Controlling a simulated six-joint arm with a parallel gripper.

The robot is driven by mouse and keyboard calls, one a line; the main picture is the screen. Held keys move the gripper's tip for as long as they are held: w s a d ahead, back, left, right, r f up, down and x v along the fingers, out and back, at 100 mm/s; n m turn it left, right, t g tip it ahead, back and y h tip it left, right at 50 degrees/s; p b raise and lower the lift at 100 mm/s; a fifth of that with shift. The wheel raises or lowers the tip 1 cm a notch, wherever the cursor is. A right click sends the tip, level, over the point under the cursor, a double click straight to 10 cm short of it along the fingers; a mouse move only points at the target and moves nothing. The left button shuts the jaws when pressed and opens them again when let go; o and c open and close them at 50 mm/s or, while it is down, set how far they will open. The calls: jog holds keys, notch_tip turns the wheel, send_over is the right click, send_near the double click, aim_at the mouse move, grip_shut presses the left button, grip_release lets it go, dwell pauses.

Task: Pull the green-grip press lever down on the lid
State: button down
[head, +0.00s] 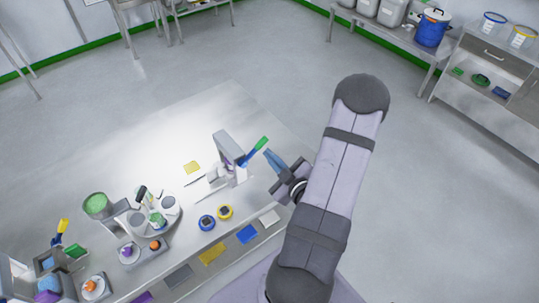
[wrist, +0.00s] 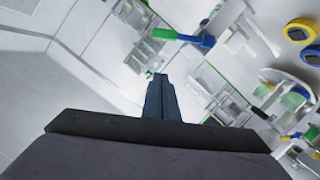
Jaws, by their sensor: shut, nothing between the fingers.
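The press lever has a green grip (head: 262,143) on a blue shaft (head: 250,156). It slants up and to the right from the grey press frame (head: 228,148), which stands on the table. In the wrist view the green grip (wrist: 164,34) and blue shaft (wrist: 194,40) lie above and beyond my fingers. My gripper (head: 270,156) is shut and empty, its blue fingers just to the right of and below the lever in the head view. They look apart from it. It also shows in the wrist view (wrist: 160,78). The lid under the press is hard to make out.
Blue (head: 207,222) and yellow (head: 225,212) round pieces lie in front of the press. A round stand with cups (head: 168,206) and a green-topped container (head: 96,204) stand to the left. Coloured flat pads line the table's front edge. The table's back is mostly clear.

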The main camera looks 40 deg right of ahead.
jog(key=w+b, duration=0.2)
jog(key=b, duration=0.5)
send_over(253, 152)
jog(key=s, duration=0.3)
notch_tip(253, 152, down, 2)
jog(key=f, duration=0.1)
jog(key=shift+w+d+f+p, duration=0.1)
jog(key=shift+d+f+p, duration=0.45)
jog(key=shift+d+f, duration=0.55)
jog(key=shift+d+f, duration=0.1)
